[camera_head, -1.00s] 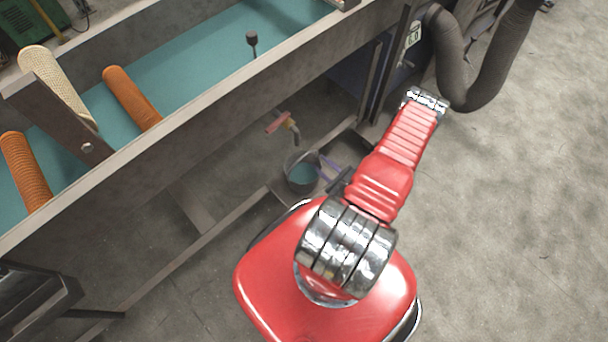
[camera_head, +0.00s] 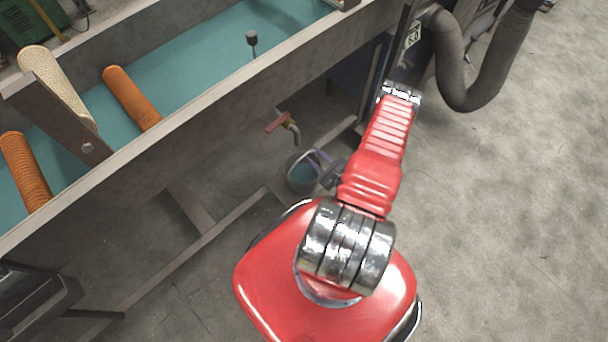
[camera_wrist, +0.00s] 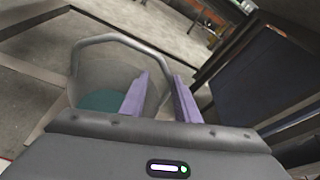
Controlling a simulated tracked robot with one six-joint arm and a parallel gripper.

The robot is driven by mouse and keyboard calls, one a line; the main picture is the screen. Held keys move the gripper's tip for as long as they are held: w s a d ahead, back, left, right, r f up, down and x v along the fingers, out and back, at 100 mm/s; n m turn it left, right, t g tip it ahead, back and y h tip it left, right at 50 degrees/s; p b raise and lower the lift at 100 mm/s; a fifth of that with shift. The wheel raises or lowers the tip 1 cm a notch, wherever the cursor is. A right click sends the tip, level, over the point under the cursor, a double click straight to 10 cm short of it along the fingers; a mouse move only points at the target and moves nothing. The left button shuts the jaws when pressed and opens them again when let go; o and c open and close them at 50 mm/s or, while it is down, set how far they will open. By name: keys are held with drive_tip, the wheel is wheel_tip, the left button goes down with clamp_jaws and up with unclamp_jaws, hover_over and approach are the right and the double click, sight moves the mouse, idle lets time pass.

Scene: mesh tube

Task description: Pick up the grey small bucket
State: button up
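The grey small bucket (camera_head: 301,187) stands on the floor under the bench, with teal liquid or lining inside. In the wrist view the bucket (camera_wrist: 97,72) is close at the left, its handle (camera_wrist: 120,37) arched up over the opening. My gripper (camera_head: 318,158) is at the bucket's right side in the head view. In the wrist view its two purple fingers (camera_wrist: 159,75) are apart; the left one overlaps the bucket's opening, the right one shows at or beyond its right edge. I cannot tell whether they touch the bucket. The lower fingers are hidden behind the gripper body.
A tap with a red handle (camera_head: 277,122) juts out above and left of the bucket. The long bench wall (camera_head: 200,120) overhangs the bucket, and a floor rail (camera_head: 225,220) runs below. A dark panel (camera_wrist: 262,90) stands close right in the wrist view. Open floor lies right.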

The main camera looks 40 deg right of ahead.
drive_tip(key=shift+x, duration=1.05)
drive_tip(key=shift+c, duration=0.5)
clamp_jaws()
drive_tip(key=shift+r, duration=0.1)
idle(0.4)
